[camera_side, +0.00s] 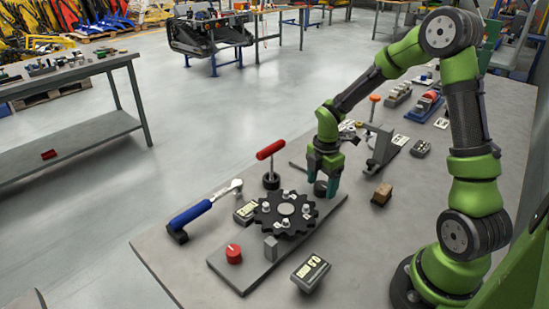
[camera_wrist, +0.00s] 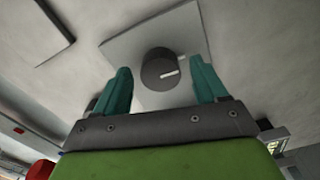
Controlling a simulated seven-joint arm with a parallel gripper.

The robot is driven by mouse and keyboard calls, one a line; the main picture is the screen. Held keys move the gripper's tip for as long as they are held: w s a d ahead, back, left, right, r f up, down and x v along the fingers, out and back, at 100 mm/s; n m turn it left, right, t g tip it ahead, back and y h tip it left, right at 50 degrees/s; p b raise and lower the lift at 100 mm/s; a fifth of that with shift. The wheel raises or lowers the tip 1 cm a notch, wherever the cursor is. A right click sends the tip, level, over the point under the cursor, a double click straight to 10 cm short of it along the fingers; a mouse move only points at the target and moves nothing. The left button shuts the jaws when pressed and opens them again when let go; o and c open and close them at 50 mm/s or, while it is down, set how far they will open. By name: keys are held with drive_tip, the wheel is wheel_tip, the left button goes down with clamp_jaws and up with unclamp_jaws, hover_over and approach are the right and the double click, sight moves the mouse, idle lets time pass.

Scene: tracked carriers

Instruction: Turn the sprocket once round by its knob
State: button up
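A black toothed sprocket (camera_side: 286,212) lies flat on a long grey base plate (camera_side: 235,279), with several light bolt-like posts on its face. A dark round knob stands at the plate's far right end; in the wrist view this knob (camera_wrist: 160,70) is dark grey with a white pointer line. A red knob (camera_side: 233,253) with a pale mark sits at the plate's near left end. My gripper (camera_side: 322,184) points down over the dark knob. In the wrist view its teal fingers (camera_wrist: 160,80) are open, one either side of the dark knob, with gaps showing.
A red-handled upright tool (camera_side: 271,150) stands behind the sprocket, and a blue-handled tool (camera_side: 195,212) lies to its left. A small grey box (camera_side: 310,273) is in front of the plate. A brown block (camera_side: 381,194) and a grey bracket (camera_side: 380,146) stand right of my gripper.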

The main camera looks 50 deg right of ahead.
sight(321, 184)
wheel_tip(321, 184, up, 17)
idle(0.7)
drive_tip(key=shift+f, duration=0.1)
drive_tip(key=s+a+r+m+t+y, duration=0.1)
drive_tip(key=s+a+r+m+t, duration=0.1)
drive_tip(key=s+a+m, duration=0.4)
drive_tip(key=s+a+r+m+t+y, duration=0.1)
drive_tip(key=s+a+m+t, duration=0.4)
drive_tip(key=m, duration=0.8)
drive_tip(key=shift+s+a+r, duration=0.5)
drive_tip(key=shift+a+r, duration=0.35)
drive_tip(key=shift+a, duration=0.3)
